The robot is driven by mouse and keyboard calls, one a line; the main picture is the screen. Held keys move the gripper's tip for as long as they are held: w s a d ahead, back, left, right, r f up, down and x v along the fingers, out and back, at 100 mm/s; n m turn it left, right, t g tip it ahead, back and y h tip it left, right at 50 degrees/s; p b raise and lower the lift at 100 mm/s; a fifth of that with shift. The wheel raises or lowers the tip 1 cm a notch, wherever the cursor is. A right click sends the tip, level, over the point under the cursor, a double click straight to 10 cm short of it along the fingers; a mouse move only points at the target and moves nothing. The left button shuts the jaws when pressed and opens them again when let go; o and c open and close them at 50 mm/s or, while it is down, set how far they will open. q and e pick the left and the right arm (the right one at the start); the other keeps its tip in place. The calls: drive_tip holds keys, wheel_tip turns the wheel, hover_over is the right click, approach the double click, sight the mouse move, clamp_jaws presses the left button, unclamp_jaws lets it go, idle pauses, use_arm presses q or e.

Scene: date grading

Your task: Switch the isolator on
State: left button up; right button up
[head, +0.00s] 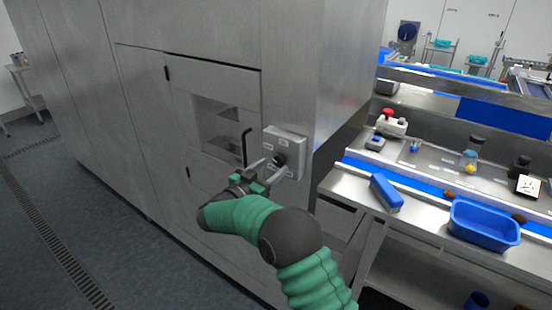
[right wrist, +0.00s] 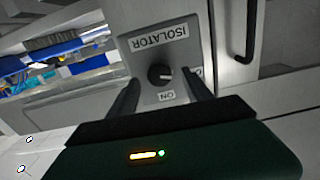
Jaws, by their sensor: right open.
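The isolator is a grey box (head: 288,140) on the steel cabinet's front, near its right corner. In the right wrist view its label ISOLATOR (right wrist: 159,38) appears upside down. Its black rotary knob (head: 281,159) shows between my fingers in the right wrist view (right wrist: 159,75). A light mark on the knob points right, towards a label partly hidden by a finger. The ON label (right wrist: 167,96) lies below the knob in that picture. My right gripper (head: 269,168) is open just in front of the box, fingers either side of the knob, not closed on it. My left gripper is out of view.
A cabinet door with a window (head: 217,128) and a black handle (head: 246,147) is just left of the box. The floor at left is clear.

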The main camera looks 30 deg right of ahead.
drive_tip(key=shift+w+d, duration=0.65)
drive_tip(key=shift+d, duration=0.2)
drive_tip(key=shift+s+d+r, duration=0.1)
drive_tip(key=shift+s+d, duration=0.1)
drive_tip(key=shift+d, duration=0.25)
drive_tip(key=c, duration=0.6)
drive_tip(key=shift+w, duration=0.1)
clamp_jaws()
